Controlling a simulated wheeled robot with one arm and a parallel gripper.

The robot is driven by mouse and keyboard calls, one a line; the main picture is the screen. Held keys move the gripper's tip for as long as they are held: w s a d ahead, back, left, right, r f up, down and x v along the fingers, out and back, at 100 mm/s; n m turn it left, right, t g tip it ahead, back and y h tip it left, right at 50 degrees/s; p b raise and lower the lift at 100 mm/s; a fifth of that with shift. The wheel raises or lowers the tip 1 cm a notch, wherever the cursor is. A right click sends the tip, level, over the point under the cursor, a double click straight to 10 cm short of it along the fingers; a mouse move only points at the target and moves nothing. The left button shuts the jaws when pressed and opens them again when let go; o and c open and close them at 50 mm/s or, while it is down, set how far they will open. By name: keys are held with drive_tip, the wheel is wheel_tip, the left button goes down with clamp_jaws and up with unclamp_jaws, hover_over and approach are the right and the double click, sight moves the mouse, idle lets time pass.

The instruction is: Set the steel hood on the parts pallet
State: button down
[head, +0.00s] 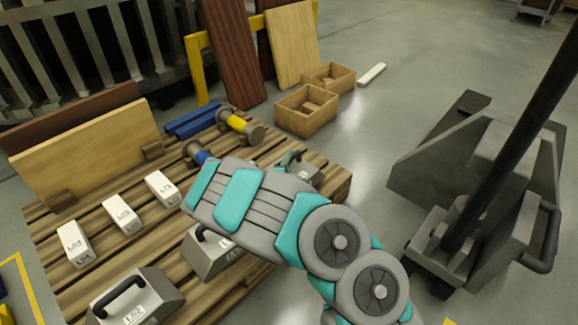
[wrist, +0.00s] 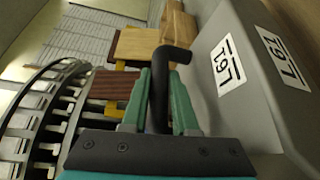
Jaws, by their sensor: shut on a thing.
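My gripper (wrist: 161,75) is shut on the black handle (wrist: 175,54) of a grey steel hood (wrist: 232,84), whose side fills the right of the wrist view. The hood carries white labels that seem to read L61. In the head view the held hood (head: 310,173) shows in part at the pallet's back right; my arm hides the rest, and I cannot tell whether it touches the boards. The wooden parts pallet (head: 230,290) fills the lower left. Two more grey hoods with black handles stand on it, one at the front (head: 150,300) and one in the middle (head: 208,258).
Several white labelled blocks (head: 122,214) stand on the pallet's left. A yellow-banded spool (head: 240,125) and blue bars (head: 195,121) lie at its back. Boards (head: 95,150) lean on the left edge. Wooden boxes (head: 308,112) stand behind. A grey wheeled machine (head: 480,190) stands right, with clear floor between.

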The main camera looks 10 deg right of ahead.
drive_tip(key=shift+f, duration=1)
drive_tip(key=c, duration=0.7)
unclamp_jaws()
drive_tip(key=shift+f, duration=0.1)
drive_tip(key=p+v, duration=0.1)
drive_tip(key=v, duration=1.1)
drive_tip(key=shift+a+p, duration=0.1)
drive_tip(key=shift+p, duration=0.2)
